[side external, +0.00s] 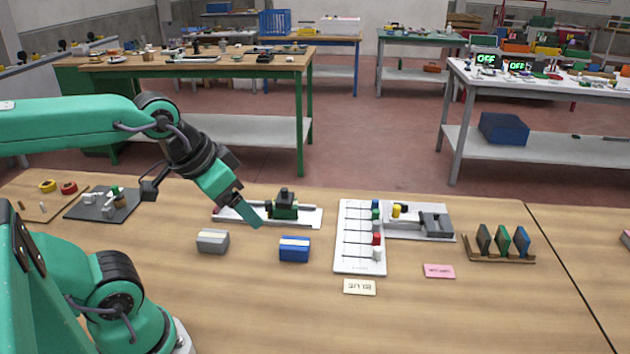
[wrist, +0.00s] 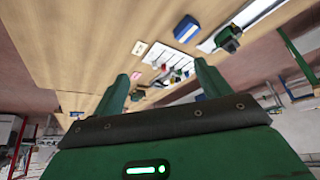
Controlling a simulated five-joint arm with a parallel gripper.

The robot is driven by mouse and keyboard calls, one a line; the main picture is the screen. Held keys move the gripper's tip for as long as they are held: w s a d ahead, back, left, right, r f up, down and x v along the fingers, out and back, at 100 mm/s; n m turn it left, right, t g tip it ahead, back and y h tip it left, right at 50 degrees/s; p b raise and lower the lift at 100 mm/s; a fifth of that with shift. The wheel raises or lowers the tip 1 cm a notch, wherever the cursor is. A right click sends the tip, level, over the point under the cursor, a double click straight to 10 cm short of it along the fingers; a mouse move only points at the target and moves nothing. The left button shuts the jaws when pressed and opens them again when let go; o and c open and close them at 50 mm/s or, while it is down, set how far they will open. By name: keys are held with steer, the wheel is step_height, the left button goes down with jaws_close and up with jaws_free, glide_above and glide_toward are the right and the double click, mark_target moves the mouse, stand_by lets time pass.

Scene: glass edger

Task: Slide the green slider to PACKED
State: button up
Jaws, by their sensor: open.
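A white slider board (side external: 348,254) lies on the wooden bench right of my gripper, with dark slots across it. Its colored knobs stand along its right side: blue (side external: 375,204), green slider (side external: 375,215), red (side external: 376,238) and white (side external: 379,253). The board's markings are too small to read, so I cannot see which end is PACKED. The board also shows small in the wrist view (wrist: 171,57), between my fingers. My gripper (side external: 252,222) hangs left of the board, above the bench, apart from the knobs. In the wrist view its fingers (wrist: 162,72) are spread and empty.
A rail with a dark green carriage (side external: 285,207) stands behind my gripper. Grey (side external: 212,241) and blue (side external: 294,249) blocks lie in front. A grey fixture (side external: 436,224) adjoins the board. A cream card (side external: 359,287) and pink card (side external: 439,271) lie nearer; a rack (side external: 498,257) stands right.

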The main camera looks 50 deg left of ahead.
steer(key=shift+w+r, duration=0.15)
steer(key=c, duration=0.8)
steer(key=w+a+r+m+g, duration=0.1)
steer(key=w+r+m, duration=0.15)
steer(key=w, duration=0.85)
steer(key=w+a+r+m+g, duration=0.15)
steer(key=w+m, duration=0.25)
steer(key=w, duration=0.8)
steer(key=w+f+m+g, duration=0.1)
steer(key=w+f+m, duration=0.1)
steer(key=w+f, duration=0.4)
steer(key=w+a+f+m+g, duration=0.1)
steer(key=w+f+m, duration=0.1)
steer(key=w+f, duration=0.4)
steer(key=w+a+f+m+g, duration=0.1)
steer(key=w+f+m, duration=0.1)
steer(key=w+f, duration=0.4)
steer(key=shift+a+f+m, duration=0.15)
steer(key=shift+a+m, duration=0.05)
steer(key=shift+m, duration=0.15)
steer(key=shift+w+f, duration=0.1)
steer(key=shift+f, duration=0.3)
